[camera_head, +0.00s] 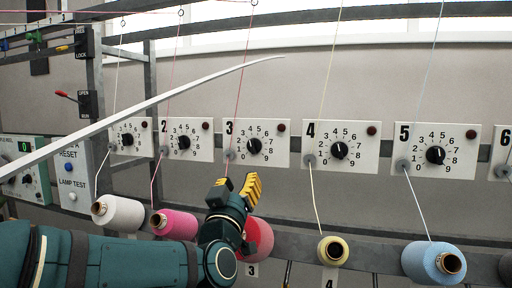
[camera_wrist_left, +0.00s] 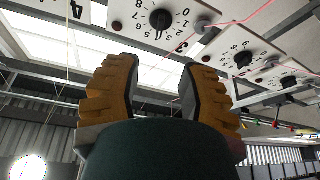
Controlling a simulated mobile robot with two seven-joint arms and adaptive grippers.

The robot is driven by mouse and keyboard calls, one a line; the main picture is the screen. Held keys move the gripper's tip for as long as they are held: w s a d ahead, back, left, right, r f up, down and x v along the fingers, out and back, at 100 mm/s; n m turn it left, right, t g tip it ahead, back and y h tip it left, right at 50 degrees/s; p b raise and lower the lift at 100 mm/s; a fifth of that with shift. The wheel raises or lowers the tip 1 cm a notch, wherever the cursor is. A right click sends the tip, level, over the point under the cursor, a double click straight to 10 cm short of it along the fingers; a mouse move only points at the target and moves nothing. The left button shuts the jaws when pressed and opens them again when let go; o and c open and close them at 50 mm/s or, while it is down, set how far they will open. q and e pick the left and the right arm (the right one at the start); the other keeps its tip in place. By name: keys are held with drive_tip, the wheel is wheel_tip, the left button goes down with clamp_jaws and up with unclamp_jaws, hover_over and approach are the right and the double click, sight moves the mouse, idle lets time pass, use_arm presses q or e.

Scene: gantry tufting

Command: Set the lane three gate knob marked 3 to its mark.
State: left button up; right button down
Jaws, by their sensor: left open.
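The lane three panel (camera_head: 275,159), marked 3, is near the middle of the head view. Its black gate knob (camera_head: 254,146) sits inside a dial numbered 0 to 9; I cannot read its pointer surely. In the left wrist view the same knob (camera_wrist_left: 160,19) shows upside down at the top, beyond the fingertips. My left gripper (camera_head: 237,188) is open and empty, below the lane three panel and apart from the knob. Its yellow ribbed fingers (camera_wrist_left: 158,85) stand wide apart in the wrist view. My right gripper is not in view.
Similar panels stand either side, including lane two (camera_head: 201,153) and lane four (camera_head: 368,160). Taut yarns run up in front of them. A red spool (camera_head: 262,240) is partly hidden behind my left gripper; a yellow spool (camera_head: 333,251) is right of it. A long pale strip (camera_head: 150,101) crosses the upper left.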

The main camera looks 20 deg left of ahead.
sight(252, 149)
use_arm(q)
drive_tip(key=p+x, duration=0.3)
drive_tip(key=x, duration=1.1)
drive_tip(key=shift+w+f, duration=0.15)
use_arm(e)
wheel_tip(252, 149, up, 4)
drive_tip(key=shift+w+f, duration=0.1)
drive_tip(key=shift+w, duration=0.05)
use_arm(q)
clamp_jaws()
